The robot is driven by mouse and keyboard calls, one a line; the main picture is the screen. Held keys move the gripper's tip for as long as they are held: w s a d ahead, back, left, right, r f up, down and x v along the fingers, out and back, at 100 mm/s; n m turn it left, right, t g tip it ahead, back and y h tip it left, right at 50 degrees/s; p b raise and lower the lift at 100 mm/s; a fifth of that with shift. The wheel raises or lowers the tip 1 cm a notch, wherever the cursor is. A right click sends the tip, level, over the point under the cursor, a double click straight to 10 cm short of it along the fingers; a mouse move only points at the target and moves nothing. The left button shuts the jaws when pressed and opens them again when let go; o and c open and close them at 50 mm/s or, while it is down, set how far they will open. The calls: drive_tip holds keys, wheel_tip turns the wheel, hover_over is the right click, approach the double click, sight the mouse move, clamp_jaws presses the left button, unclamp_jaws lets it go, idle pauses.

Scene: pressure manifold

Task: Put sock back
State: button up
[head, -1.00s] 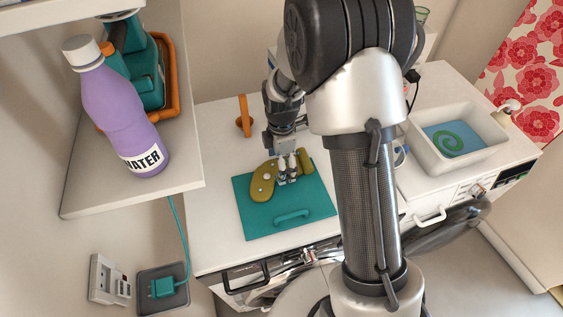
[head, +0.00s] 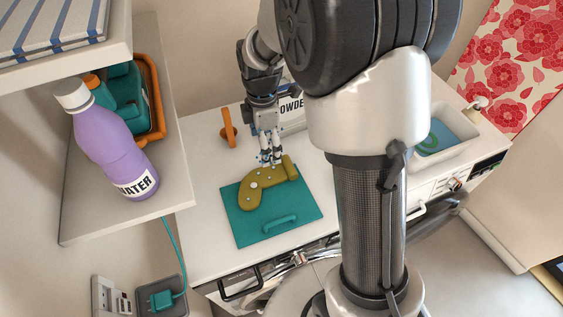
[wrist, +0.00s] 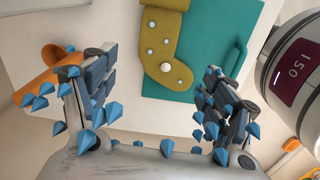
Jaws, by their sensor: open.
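The olive-yellow sock (head: 262,188), dotted with small pale spots, lies flat on a teal board with a handle (head: 300,212) on the white counter. The wrist view shows the sock (wrist: 164,42) on the teal board (wrist: 213,40), with the sock's toe end toward me. My gripper (head: 271,158) is open and empty, above the far edge of the sock and apart from it.
An orange object (head: 228,128) stands left of my gripper, and a white powder box (head: 293,113) behind it. A shelf at left holds a purple water bottle (head: 113,145). A basin (head: 452,150) sits at right.

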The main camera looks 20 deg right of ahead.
drive_tip(key=s+r+m+t, duration=0.2)
drive_tip(key=s+r+m, duration=0.6)
drive_tip(key=s+r, duration=0.35)
drive_tip(key=s+a+r+m+t, duration=0.1)
drive_tip(key=s+r+m+t, duration=0.1)
drive_tip(key=s+m, duration=0.7)
drive_tip(key=s+r, duration=0.1)
drive_tip(key=s, duration=0.2)
drive_tip(key=shift+r, duration=0.15)
drive_tip(key=shift+a, duration=0.1)
idle(1.0)
